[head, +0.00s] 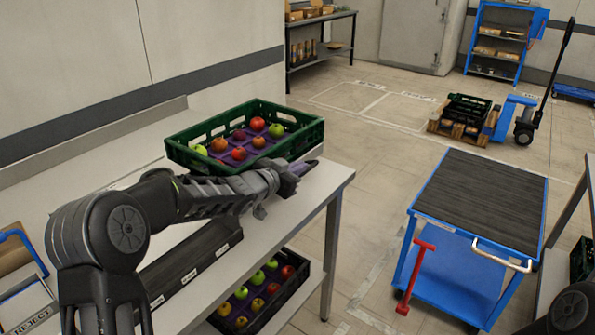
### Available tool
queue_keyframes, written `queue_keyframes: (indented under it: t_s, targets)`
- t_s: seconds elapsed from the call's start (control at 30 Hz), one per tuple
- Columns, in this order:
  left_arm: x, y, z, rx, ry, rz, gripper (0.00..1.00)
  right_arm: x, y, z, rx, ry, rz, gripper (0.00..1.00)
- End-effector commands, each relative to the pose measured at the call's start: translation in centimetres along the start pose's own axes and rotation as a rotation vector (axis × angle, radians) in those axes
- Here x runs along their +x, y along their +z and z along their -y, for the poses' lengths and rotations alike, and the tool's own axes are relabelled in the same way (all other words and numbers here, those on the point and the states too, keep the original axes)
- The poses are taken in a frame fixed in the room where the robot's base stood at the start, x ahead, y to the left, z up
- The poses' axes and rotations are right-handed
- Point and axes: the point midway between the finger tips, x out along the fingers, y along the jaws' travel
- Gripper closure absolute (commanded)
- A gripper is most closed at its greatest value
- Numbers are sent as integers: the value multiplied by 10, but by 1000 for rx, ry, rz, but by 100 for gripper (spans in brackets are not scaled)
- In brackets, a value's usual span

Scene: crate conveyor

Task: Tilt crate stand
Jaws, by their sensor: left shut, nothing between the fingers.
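A green crate (180,155) holding several red, orange and green apples in a purple liner sits on the light worktable (335,172) at the left. It looks slightly tilted, and I cannot tell what supports it underneath. My left gripper (305,168) is shut and empty at the crate's near right side, close to the table's right end. I cannot tell whether it touches the crate. My left forearm hides part of the crate's near side and the space below it. My right gripper is out of view.
A long black labelled bar (205,262) lies along the table's front. A second fruit crate (290,300) is on the lower shelf. A blue cart (485,225) with a red lever (415,275) stands right, across open floor. A pallet jack (524,128) is behind.

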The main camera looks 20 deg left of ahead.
Motion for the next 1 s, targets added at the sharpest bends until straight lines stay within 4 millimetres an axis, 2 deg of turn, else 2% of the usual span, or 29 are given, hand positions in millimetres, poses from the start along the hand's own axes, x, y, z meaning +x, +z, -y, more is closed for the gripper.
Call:
queue_keyframes:
  t_s: [0.13,0.57,1.0]
  targets:
    - [2,9,0,-1,0,0,100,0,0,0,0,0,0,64]
    - [3,13,-1,6,-2,0,100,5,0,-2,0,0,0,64]
    - [14,56,-17,118,-30,1,100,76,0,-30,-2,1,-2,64]
